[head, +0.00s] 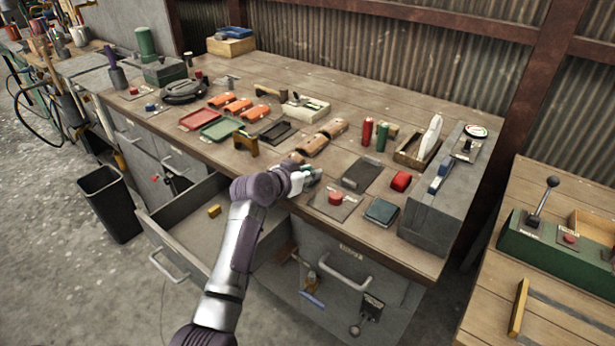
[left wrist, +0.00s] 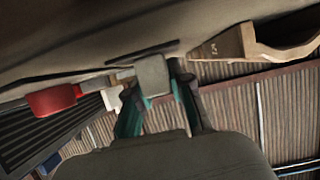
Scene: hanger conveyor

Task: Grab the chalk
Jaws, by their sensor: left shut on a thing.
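My left gripper (head: 312,176) is at the front edge of the workbench, left of the red button on its grey plate. In the left wrist view, the gripper (left wrist: 160,98) is shut on a pale grey block (left wrist: 153,76) at its fingertips, close to the bench top. The block may be the chalk; its small size and the dim light leave this unsure. In the head view my fingers hide most of what they hold. My right gripper is in neither view.
The red button (head: 335,198) stands close on the right, and a dark plate (head: 361,174) lies behind. Tan curved pieces (head: 312,145) are behind the gripper. An open drawer (head: 190,234) with a yellow block (head: 214,211) juts out below. A grey machine box (head: 432,215) stands at right.

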